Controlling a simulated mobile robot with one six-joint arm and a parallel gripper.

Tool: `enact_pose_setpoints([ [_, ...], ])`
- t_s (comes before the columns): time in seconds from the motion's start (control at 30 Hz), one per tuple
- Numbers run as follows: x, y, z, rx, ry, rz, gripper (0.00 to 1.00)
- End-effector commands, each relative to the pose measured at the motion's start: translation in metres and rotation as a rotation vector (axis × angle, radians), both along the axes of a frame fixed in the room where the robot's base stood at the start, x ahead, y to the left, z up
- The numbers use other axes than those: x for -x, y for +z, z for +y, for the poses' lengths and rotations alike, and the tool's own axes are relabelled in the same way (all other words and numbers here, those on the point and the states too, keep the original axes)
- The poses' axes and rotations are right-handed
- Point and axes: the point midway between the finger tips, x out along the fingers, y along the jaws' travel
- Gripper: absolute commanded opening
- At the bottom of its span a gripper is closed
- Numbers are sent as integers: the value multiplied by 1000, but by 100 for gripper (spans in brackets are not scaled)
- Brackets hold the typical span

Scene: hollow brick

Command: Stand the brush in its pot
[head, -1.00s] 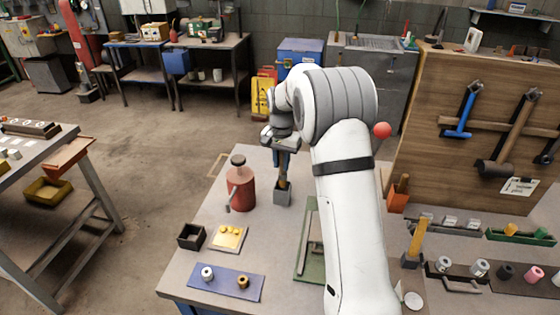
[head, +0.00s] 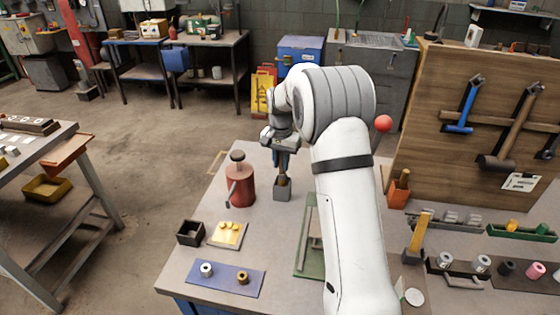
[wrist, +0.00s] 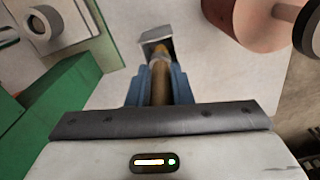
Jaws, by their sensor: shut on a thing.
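My gripper (head: 283,160) is over the far part of the workbench, pointing down and shut on the brush (head: 282,181). In the wrist view the brown brush (wrist: 160,80) lies between the two blue fingers (wrist: 159,92) and points toward the pot. The small grey square pot (head: 282,194) stands on the bench right below my gripper. It also shows in the wrist view (wrist: 154,36). The brush is about upright, and its lower end appears to be within the pot's mouth. How deep it sits, and whether it touches the bottom, I cannot tell.
A red can (head: 240,186) with a dark knob stands close left of the pot. A green tray (head: 301,262) lies nearer, beside my arm. A dark open box (head: 190,232), a yellow-topped plate (head: 227,235) and a blue mat (head: 218,288) are at the front left.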

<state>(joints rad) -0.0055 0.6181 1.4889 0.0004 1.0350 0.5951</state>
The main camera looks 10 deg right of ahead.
Motion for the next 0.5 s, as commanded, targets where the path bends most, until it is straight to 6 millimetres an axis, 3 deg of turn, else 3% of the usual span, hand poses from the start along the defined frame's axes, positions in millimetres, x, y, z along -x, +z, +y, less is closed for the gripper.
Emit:
enact_pose_setpoints([
  [0.5, 0, -10, 0, 0, 1, 0, 0],
])
